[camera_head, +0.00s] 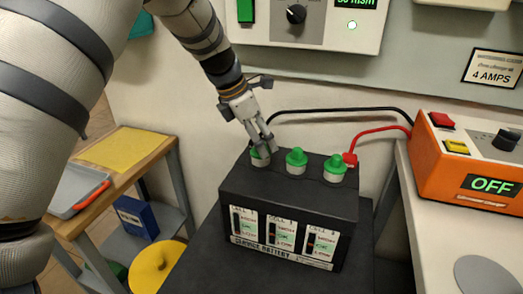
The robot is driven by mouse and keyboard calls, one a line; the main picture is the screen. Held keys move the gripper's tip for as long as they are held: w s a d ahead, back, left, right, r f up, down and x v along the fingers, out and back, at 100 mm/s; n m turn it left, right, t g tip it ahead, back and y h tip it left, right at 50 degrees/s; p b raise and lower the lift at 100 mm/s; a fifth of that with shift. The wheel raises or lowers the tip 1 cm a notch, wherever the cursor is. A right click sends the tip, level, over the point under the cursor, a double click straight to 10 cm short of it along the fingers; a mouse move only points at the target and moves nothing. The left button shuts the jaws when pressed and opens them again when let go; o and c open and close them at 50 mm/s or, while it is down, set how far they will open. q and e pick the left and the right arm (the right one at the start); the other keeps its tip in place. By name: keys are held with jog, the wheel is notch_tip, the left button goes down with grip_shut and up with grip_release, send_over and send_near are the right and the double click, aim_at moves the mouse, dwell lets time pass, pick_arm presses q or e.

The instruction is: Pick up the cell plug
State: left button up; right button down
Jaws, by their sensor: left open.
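A black service battery (290,205) stands on a dark stand, with three level windows on its front. Three green-topped cell plugs sit on its top: a left one (260,158), a middle one (296,161) and a right one (335,168). My left gripper (263,143) reaches down from above with its fingers at the left plug. The fingers partly hide that plug, and I cannot tell whether they touch it. The left gripper is open. My right gripper is not in view.
A red clamp (350,159) with a red cable and a black cable cross behind the plugs. An orange charger (468,165) reading OFF stands on the right bench. A wooden cart (110,180) with a yellow cloth (122,150) and a tray (78,192) is at left.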

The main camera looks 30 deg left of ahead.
pick_arm(q)
jog(key=shift+x, duration=1.25)
jog(key=shift+a+r, duration=0.1)
jog(key=shift+r, duration=0.05)
jog(key=c, duration=0.9)
